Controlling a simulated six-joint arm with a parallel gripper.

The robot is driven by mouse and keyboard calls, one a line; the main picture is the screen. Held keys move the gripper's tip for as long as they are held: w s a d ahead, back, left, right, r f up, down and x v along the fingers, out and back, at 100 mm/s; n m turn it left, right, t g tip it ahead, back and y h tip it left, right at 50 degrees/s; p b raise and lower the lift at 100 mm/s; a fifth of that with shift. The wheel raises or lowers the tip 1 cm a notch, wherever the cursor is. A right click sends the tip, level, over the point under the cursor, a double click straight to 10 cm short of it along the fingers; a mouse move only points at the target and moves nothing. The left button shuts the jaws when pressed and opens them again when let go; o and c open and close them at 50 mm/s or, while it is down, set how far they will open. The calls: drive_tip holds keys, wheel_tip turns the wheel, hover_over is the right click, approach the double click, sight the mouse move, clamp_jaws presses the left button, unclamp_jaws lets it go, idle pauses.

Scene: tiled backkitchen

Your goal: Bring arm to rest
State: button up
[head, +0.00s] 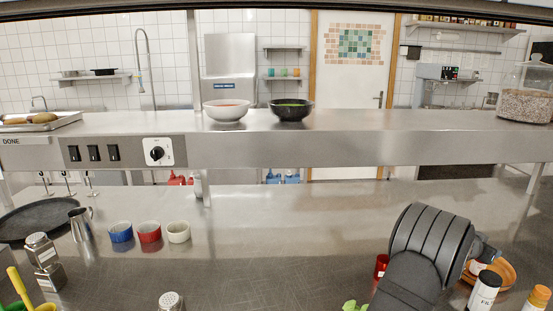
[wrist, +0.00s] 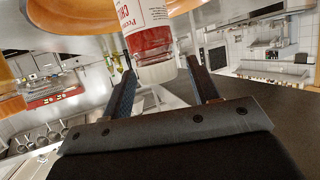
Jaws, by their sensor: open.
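My arm shows at the lower right of the head view, above the worktop (head: 270,240). In that view its rounded dark links hide most of my gripper. In the wrist view my gripper (wrist: 160,68) has its two dark fingers spread apart. A jar with a red and white label (wrist: 150,35) and a pale cap shows in the gap between the fingers. I cannot tell whether the jar lies between them or beyond them, but the fingers are not closed on it.
Close to my arm stand a dark-labelled bottle (head: 484,291), an orange-capped bottle (head: 537,299) and an orange bowl (head: 505,271). Blue (head: 121,233), red (head: 149,233) and cream (head: 178,233) cups stand left. A raised shelf (head: 300,150) crosses behind. The middle worktop is clear.

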drive_tip(key=shift+s+a+r, duration=0.15)
drive_tip(key=shift+a+r, duration=0.1)
drive_tip(key=shift+a, duration=0.05)
wheel_tip(320, 180, up, 7)
drive_tip(key=a, duration=0.2)
drive_tip(key=d+f, duration=0.1)
drive_tip(key=f, duration=0.1)
drive_tip(key=d+f, duration=0.1)
drive_tip(key=f, duration=0.2)
drive_tip(key=d+f, duration=0.1)
drive_tip(key=f, duration=0.2)
drive_tip(key=shift+w, duration=0.2)
wheel_tip(320, 180, up, 4)
drive_tip(key=shift+r, duration=0.2)
drive_tip(key=shift+s+d+r, duration=0.7)
drive_tip(key=shift+s+r, duration=5.05)
drive_tip(key=shift+s, duration=0.05)
drive_tip(key=s+a+r, duration=0.1)
drive_tip(key=a+r, duration=0.1)
drive_tip(key=a, duration=0.6)
drive_tip(key=shift+a+r, duration=0.15)
drive_tip(key=shift+a, duration=0.2)
